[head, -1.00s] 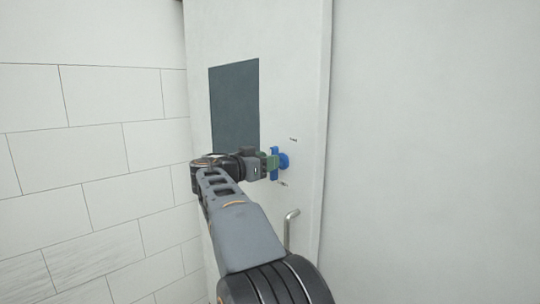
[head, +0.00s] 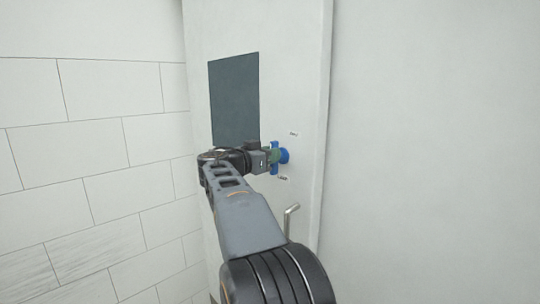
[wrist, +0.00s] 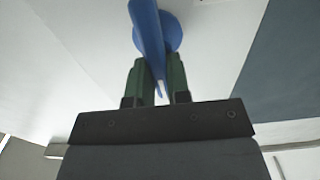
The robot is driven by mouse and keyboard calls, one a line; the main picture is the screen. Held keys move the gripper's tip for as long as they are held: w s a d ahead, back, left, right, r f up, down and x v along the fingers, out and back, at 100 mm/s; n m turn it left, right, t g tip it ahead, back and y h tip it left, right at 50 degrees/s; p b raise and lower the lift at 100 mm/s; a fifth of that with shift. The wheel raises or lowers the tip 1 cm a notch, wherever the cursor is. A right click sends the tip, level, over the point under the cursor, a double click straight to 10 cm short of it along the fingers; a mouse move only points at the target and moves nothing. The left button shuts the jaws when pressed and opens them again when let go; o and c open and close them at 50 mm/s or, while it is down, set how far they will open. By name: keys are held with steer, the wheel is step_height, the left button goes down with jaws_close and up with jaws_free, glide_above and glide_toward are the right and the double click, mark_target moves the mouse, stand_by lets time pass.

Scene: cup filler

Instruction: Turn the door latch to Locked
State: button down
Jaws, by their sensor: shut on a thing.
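The blue door latch (head: 284,156) is mounted on the white door (head: 300,90), to the right of the dark panel. It has a round base and a flat handle. In the head view my gripper (head: 274,156) is at the latch and covers part of the handle. In the wrist view the blue latch handle (wrist: 147,35) runs between the green fingers of my gripper (wrist: 160,82), which are shut on it. The handle looks close to upright, with a slight tilt in the wrist view. Small labels above and below the latch are too small to read.
A metal door handle (head: 290,218) sticks out below the latch, close to my arm. A dark panel (head: 235,100) is on the door's upper part. A tiled wall (head: 90,120) stands at the left and a plain wall (head: 430,150) at the right.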

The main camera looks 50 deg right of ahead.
stand_by(0.3)
steer(key=n+b, duration=0.1)
steer(key=n, duration=0.5)
steer(key=w+f+n+b, duration=0.1)
steer(key=n, duration=0.4)
steer(key=n+b, duration=0.1)
steer(key=n, duration=0.5)
steer(key=shift+w+f+n, duration=0.2)
steer(key=shift+w+n, duration=0.05)
steer(key=shift+n, duration=0.35)
steer(key=c, duration=1.1)
jaws_free()
steer(key=shift+f, duration=0.1)
steer(key=a+b, duration=0.1)
steer(key=a, duration=0.3)
steer(key=a+b, duration=0.1)
steer(key=a, duration=0.4)
steer(key=w+a+b, duration=0.1)
steer(key=a, duration=0.3)
steer(key=shift+a, duration=0.4)
